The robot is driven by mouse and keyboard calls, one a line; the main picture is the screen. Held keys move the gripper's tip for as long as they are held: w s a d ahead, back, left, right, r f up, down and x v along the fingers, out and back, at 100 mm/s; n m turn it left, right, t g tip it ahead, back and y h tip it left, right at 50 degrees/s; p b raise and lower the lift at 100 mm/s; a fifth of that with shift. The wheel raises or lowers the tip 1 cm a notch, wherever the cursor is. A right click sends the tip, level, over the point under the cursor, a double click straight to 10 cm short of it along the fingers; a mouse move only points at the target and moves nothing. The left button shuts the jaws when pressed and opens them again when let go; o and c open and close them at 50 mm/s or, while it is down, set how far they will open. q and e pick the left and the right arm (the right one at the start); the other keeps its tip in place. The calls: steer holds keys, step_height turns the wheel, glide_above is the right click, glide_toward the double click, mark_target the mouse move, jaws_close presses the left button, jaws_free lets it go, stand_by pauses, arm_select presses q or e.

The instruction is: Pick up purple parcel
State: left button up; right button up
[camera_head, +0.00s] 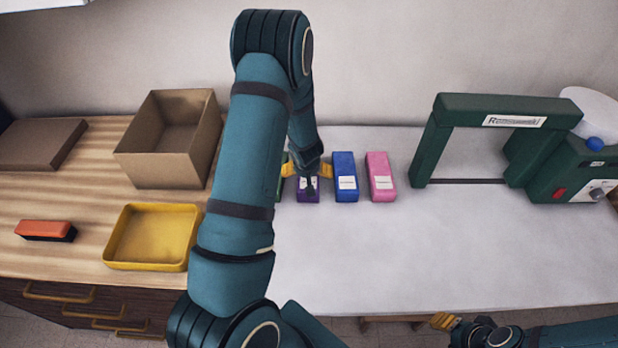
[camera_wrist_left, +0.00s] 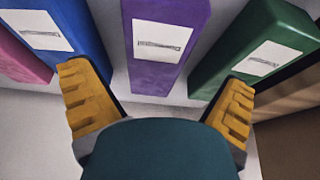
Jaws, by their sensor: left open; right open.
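The purple parcel (camera_head: 307,190) stands on the white table in a row between a green and a blue parcel. It is partly hidden by my left gripper (camera_head: 307,171), which is over it with its yellow fingers spread to either side. In the left wrist view the purple parcel (camera_wrist_left: 160,72) with its white label lies between the two open fingers of the left gripper (camera_wrist_left: 156,78), and nothing is held. Whether the fingers touch any parcel cannot be told. My right gripper (camera_head: 446,321) is open and empty at the table's front edge.
Blue (camera_head: 345,176) and pink (camera_head: 380,176) parcels stand right of the purple one; a green parcel (camera_wrist_left: 255,55) is close on its other side. A cardboard box (camera_head: 170,150) and yellow tray (camera_head: 150,262) are left. A green machine (camera_head: 440,150) is right. The front tabletop is clear.

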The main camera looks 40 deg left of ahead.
arm_select(q)
steer(key=shift+b+x, duration=0.5)
steer(key=shift+x, duration=2.2)
steer(key=shift+w+d, duration=0.15)
steer(key=shift+c, duration=0.3)
steer(key=c, duration=1.2)
